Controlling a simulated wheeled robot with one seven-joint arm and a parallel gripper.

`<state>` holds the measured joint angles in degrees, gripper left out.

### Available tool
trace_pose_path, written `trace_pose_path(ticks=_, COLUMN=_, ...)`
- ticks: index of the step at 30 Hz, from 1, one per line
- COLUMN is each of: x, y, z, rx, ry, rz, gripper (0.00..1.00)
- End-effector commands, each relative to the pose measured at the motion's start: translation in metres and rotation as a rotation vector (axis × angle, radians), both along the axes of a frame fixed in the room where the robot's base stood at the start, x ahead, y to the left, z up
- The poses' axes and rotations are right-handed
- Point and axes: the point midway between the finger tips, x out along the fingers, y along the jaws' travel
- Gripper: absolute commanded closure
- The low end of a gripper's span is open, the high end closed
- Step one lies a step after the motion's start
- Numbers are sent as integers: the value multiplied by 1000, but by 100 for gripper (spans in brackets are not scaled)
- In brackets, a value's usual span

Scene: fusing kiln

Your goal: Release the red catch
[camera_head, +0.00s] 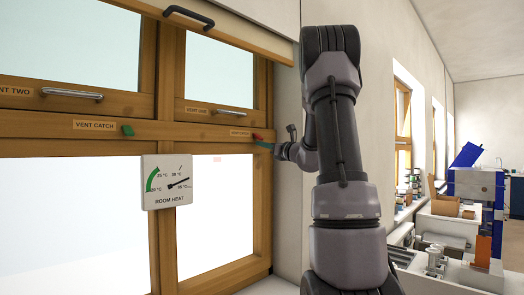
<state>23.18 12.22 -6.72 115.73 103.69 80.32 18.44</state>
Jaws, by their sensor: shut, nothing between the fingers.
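The red catch (257,137) is small and sits on the wooden rail at the right of the window, beside a label reading "VENT CATCH" (240,133). My gripper (265,146) is shut and empty, seen small and from behind. Its tips point left, just below and right of the red catch. I cannot tell whether they touch it. A green catch (128,130) sits farther left on the same rail beside its own "VENT CATCH" label (94,125).
Above the rail are vent panes with metal handles, labelled "VENT TWO" (15,91) and "VENT ONE" (196,111). A room heat dial plate (167,181) hangs below the rail. A blind bar with a dark handle (189,17) is above. Cluttered benches stand at right.

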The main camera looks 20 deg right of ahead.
Motion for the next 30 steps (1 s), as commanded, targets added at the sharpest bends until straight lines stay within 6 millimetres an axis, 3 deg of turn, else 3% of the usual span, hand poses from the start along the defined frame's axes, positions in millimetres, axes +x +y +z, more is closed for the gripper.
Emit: trace_pose_path(ticks=30, x=-5, y=-1, z=6, rx=-41, ry=106, rz=1, gripper=100)
